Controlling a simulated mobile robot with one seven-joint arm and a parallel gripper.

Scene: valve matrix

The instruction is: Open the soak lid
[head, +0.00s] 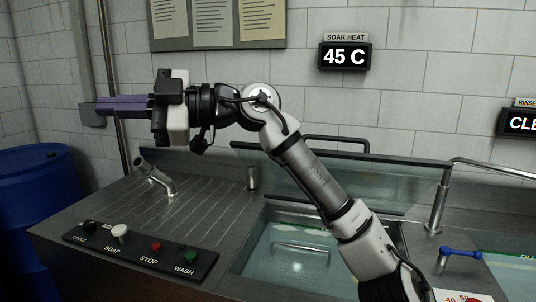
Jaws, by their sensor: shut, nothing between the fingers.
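The soak lid (390,185) is a clear glass panel with a dark edge, and it stands raised, leaning back along the rear of the soak basin (250,255). Its dark bar handle (335,139) shows at the top edge. Below it the basin is open, with pale water and a bar-like shape in it that may be a handle or a reflection. My gripper (100,106) has purple fingers, shut and empty, pointing left. It is in the air above the left drainboard, apart from the lid. My arm hides part of the lid and basin.
A tap-like spout (157,178) rises from the ribbed drainboard (130,215). A button panel (140,248) lies at the front. A blue barrel (38,200) stands left. A metal faucet (437,205) and blue lever (461,252) are right. A display (344,57) reads 45 C.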

